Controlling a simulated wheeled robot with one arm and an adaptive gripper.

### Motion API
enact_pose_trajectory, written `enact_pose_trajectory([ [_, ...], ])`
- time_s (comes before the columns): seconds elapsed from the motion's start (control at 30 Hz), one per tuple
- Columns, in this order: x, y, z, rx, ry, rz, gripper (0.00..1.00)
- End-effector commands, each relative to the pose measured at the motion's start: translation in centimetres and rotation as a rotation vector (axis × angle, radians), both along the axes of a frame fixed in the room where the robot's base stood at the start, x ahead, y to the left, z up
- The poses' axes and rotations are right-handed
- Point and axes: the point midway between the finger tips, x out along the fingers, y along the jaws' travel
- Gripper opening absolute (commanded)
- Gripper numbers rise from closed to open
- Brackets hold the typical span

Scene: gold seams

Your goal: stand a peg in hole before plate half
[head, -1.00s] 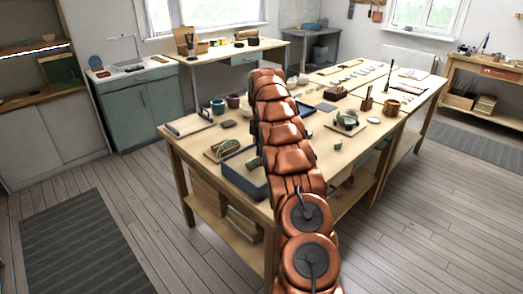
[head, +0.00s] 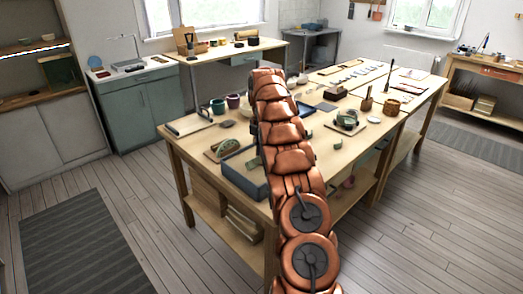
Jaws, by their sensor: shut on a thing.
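Another green piece (head: 347,118) stands on a dark support towards the table's right. A small green piece (head: 309,138) shows just right of my copper arm; I cannot tell whether it lies on the table or is held. My arm reaches up across the middle of the table, and its end, with my gripper, is hidden behind its links. No peg or hole can be made out for certain at this size.
A blue-grey tray (head: 246,172) lies at the table's (head: 183,149) front left, partly behind my arm. Teal (head: 217,106) and purple (head: 233,101) cups stand at the back left. A wooden cup (head: 391,107) and a round white dish (head: 373,119) stand at the right.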

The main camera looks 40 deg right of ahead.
Motion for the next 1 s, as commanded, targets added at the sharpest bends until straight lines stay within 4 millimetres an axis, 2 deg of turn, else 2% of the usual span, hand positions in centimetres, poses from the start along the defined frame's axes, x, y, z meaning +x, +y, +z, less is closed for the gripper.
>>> enact_pose_trajectory([
  [1.0,-0.01,0.01,-0.93,0.001,0.001,0.0,0.0],
])
